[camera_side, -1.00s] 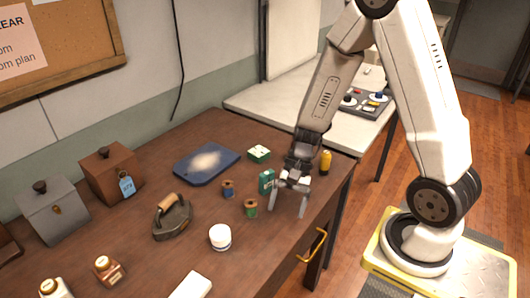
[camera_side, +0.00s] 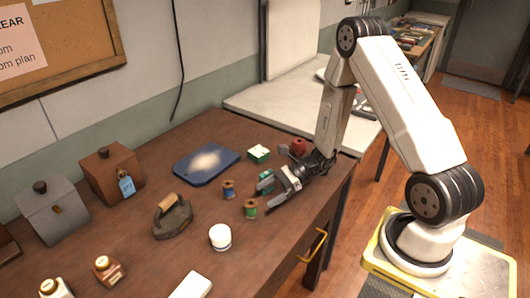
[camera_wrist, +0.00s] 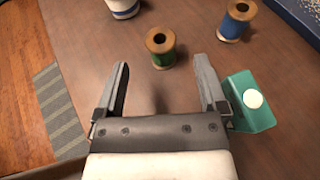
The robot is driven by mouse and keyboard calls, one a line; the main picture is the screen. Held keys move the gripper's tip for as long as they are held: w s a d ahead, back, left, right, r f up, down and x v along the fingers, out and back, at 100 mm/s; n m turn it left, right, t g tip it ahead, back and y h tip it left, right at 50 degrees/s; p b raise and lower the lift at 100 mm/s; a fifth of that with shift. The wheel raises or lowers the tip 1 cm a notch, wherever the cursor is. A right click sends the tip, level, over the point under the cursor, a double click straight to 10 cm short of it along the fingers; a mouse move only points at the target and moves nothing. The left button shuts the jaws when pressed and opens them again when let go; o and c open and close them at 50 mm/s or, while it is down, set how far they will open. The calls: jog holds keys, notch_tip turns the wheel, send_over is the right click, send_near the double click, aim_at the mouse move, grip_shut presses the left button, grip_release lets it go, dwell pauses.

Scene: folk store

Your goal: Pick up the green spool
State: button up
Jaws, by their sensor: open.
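The green spool (camera_side: 250,209) stands upright on the brown table, wooden at its ends with green thread.
A teal box (camera_wrist: 250,101) stands close outside the right finger. A green-and-white box (camera_side: 259,154) and a red object (camera_side: 298,146) are behind my gripper.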

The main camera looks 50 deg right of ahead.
aim_at(248, 205)
jog(key=shift+x, duration=1.3)
jog(key=shift+x, duration=2.55)
grip_shut()
jog(key=shift+r, duration=0.1)
jog(key=shift+r, duration=4.9)
